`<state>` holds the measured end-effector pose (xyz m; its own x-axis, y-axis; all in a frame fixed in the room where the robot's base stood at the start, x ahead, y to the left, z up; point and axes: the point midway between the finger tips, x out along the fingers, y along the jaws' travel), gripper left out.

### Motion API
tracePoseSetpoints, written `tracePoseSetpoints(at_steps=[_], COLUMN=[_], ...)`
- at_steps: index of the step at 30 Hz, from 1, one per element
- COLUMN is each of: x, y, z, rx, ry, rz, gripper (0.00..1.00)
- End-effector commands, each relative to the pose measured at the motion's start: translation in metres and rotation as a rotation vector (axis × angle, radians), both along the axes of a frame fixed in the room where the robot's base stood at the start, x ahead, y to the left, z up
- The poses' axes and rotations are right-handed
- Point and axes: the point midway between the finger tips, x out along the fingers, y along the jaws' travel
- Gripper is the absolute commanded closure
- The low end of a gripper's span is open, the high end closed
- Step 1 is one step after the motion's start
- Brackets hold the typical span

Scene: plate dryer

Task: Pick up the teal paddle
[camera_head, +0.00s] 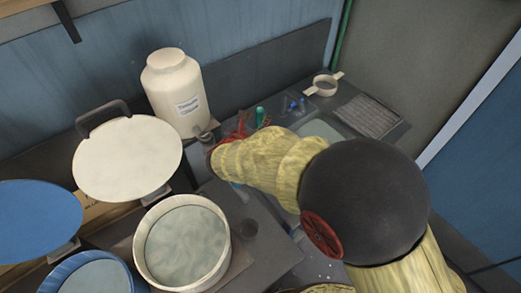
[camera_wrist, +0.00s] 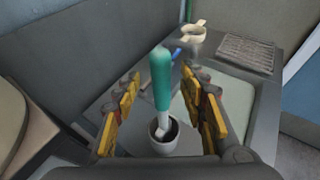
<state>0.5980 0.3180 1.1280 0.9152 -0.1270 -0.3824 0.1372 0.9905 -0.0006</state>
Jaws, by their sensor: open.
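The teal paddle (camera_wrist: 160,80) stands nearly upright in the wrist view, with a teal handle on top and a pale lower part inside a small white cup (camera_wrist: 172,146). In the head view only its teal top (camera_head: 260,116) shows past my arm; the rest is hidden. My gripper (camera_wrist: 162,108) is open, with one yellow finger on each side of the paddle. A gap shows between the paddle and each finger.
A large cream jar (camera_head: 174,92) stands at the back. A round container of pale liquid (camera_head: 184,244) and a cream lid (camera_head: 127,160) are at left. A cream two-handled ring (camera_head: 323,86) and a ribbed grey pad (camera_head: 368,117) lie at the far right. A grey wall panel (camera_head: 262,75) runs behind.

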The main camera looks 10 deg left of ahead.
Motion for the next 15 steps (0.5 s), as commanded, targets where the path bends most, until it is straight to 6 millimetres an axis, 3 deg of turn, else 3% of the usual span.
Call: tracePoseSetpoints(at_steps=[15], x=[0.051], y=[-0.01], z=[-0.018], rx=[0.0], ry=[0.001], rz=[-0.004], gripper=[0.58])
